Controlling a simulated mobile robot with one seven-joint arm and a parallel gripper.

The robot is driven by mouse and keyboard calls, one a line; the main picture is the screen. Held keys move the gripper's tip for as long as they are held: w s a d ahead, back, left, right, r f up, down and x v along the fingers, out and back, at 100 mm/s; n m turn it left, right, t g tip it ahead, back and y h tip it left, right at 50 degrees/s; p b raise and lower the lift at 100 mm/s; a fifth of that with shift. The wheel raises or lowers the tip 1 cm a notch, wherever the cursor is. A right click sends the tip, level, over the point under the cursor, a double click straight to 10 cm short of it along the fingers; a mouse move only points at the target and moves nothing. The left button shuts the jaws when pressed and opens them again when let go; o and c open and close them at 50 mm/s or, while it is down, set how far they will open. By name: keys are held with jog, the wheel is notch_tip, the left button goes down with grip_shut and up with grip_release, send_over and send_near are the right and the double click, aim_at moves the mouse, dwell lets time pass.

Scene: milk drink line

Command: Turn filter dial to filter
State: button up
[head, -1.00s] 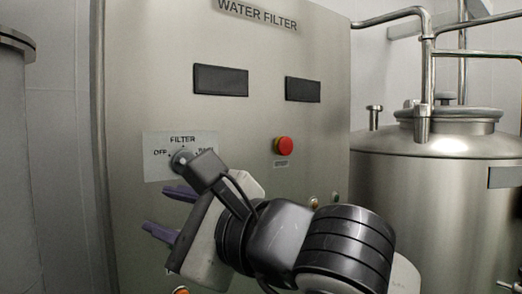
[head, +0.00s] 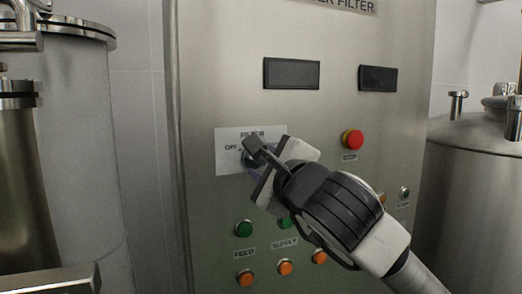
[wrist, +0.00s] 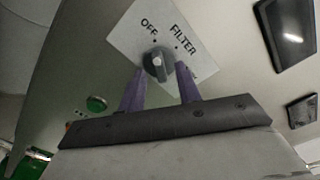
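The filter dial (wrist: 157,64) is a grey round knob on a white label plate (wrist: 183,38) marked OFF and FILTER. In the wrist view the plate looks tilted, and a further marking is partly covered by a finger. Which mark the dial points at is not clear. My gripper (wrist: 160,69) is open, with one purple finger on each side of the dial. Contact with the knob cannot be told. In the head view my gripper (head: 257,168) is at the label plate (head: 229,164) and hides most of the dial.
The steel cabinet (head: 212,100) carries two dark displays (head: 291,74), a red stop button (head: 352,139) right of the dial, and green (head: 243,229) and orange (head: 245,278) buttons below it. Steel tanks stand left (head: 85,150) and right (head: 470,190).

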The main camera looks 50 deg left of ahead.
jog(key=shift+w+a, duration=0.2)
jog(key=shift+a, duration=0.5)
grip_shut()
jog(key=shift+f+m+b, duration=0.2)
jog(key=shift+m+b, duration=0.2)
jog(key=shift+b, duration=0.25)
jog(key=m+b, duration=0.1)
jog(key=b, duration=0.2)
jog(key=shift+f+m+b, duration=0.15)
jog(key=shift+m+b, duration=0.15)
jog(key=shift+m, duration=0.1)
jog(key=m+b, duration=0.6)
jog(key=b, duration=0.3)
jog(key=shift+m, duration=0.4)
jog(key=shift+r+m+b, duration=0.25)
jog(key=shift+m+b, duration=0.95)
jog(key=shift+b, duration=0.05)
jog(key=shift+r, duration=0.1)
